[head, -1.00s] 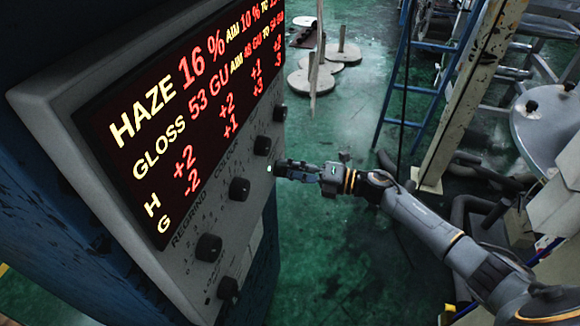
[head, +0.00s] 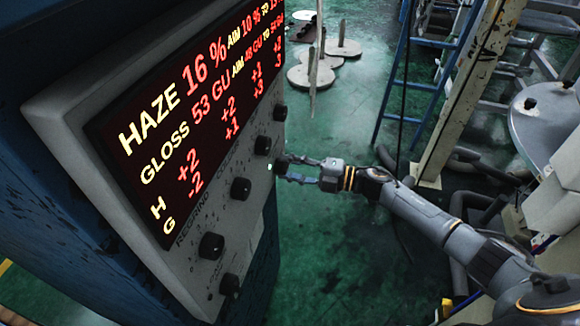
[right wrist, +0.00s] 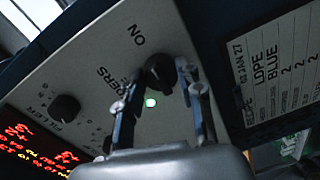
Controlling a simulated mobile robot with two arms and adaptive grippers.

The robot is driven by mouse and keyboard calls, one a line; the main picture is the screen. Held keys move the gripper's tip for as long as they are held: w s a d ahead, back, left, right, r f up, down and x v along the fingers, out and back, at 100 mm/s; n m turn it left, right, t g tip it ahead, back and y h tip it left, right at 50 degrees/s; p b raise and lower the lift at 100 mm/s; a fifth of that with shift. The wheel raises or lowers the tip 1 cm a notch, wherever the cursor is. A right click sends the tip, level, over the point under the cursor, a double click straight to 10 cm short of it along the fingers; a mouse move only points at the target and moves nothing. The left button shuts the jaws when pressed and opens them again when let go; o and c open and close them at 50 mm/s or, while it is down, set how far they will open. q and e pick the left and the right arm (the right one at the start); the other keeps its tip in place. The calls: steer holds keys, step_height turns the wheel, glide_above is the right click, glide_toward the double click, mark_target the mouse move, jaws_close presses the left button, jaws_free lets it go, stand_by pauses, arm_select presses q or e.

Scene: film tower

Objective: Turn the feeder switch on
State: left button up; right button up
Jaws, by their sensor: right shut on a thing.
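The feeder switch (right wrist: 160,72) is a black knob on the grey panel, with "ON" and a partly hidden label ending in "ERS" printed beside it. My right gripper (right wrist: 158,76) is shut on this knob, one finger on each side. A green lamp (right wrist: 150,102) glows on the panel close to the knob, between the fingers. In the head view my right gripper (head: 284,172) reaches the panel's right edge from the right, and its fingers mostly hide the knob. The knob's pointer cannot be made out. My left gripper is not in view.
The control panel (head: 62,118) carries a red and yellow display (head: 190,120) and several other black knobs, one marked "FILLER" (right wrist: 66,107). A recipe card (right wrist: 275,65) is to the right in the wrist view. A blue ladder (head: 390,95) stands behind; green floor lies between.

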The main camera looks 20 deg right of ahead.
steer(key=o, duration=1.2)
steer(key=v, duration=1.2)
